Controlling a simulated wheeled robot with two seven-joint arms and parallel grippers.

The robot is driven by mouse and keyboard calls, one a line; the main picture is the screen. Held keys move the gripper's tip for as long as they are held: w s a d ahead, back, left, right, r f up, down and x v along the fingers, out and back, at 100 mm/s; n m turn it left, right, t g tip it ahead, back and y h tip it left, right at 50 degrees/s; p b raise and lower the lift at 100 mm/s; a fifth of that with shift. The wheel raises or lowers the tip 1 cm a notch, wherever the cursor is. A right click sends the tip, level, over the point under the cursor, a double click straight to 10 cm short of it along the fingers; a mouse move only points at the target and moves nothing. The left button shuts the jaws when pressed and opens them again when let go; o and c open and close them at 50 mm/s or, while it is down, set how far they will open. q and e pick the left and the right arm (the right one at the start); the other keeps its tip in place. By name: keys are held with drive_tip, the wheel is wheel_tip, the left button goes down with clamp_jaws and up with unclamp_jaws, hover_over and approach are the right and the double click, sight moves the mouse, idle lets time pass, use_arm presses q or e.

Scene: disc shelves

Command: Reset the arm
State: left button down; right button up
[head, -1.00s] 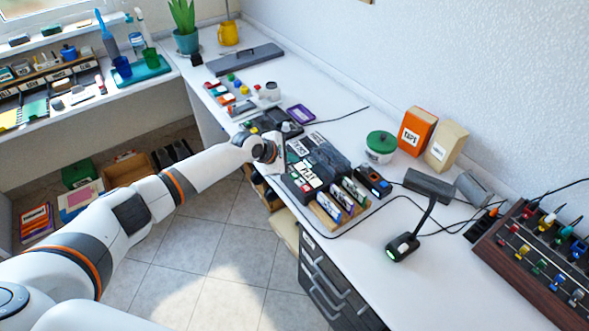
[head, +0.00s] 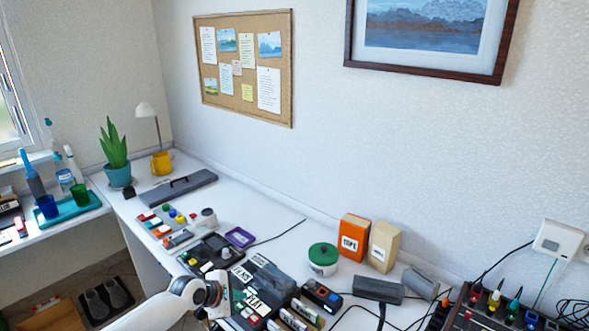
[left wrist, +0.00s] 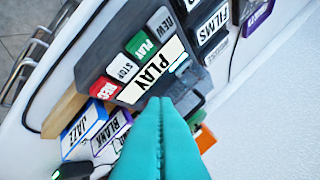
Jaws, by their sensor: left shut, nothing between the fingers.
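My left gripper (head: 222,298) is at the bottom of the head view, beside the left edge of a dark player (head: 268,277) with labelled keys. In the left wrist view its teal fingers (left wrist: 160,102) are pressed together with nothing between them. The fingertips appear over or in front of the player (left wrist: 115,60), just below its large PLAY label; whether they touch it I cannot tell. The player's red, white and green keys show there. Most of my left arm is below the head view's edge. My right gripper is not in view.
A green-lidded jar (head: 323,258) and an orange box (head: 353,235) stand toward the wall. A cable crosses the white desk.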

use_arm(q)
drive_tip(key=s+d+f+m+g, duration=0.1)
drive_tip(key=s+d+f+m, duration=0.1)
drive_tip(key=s+d+m, duration=0.7)
drive_tip(key=s+d+f+m+g, duration=0.2)
drive_tip(key=s+d+m, duration=0.15)
drive_tip(key=s, duration=0.85)
drive_tip(key=s+a+r+m+g+y, duration=0.1)
drive_tip(key=s+a+r+m+y, duration=0.25)
drive_tip(key=s+a, duration=0.5)
drive_tip(key=s+a+r+m+y, duration=0.2)
drive_tip(key=s+a+m, duration=0.35)
drive_tip(key=s, duration=0.55)
wheel_tip(320, 180, down, 27)
drive_tip(key=s+g, duration=0.1)
drive_tip(key=s, duration=0.1)
drive_tip(key=s+a+f+g, duration=0.1)
drive_tip(key=s+a+f, duration=0.2)
drive_tip(key=s+f, duration=1.2)
drive_tip(key=shift+s, duration=0.25)
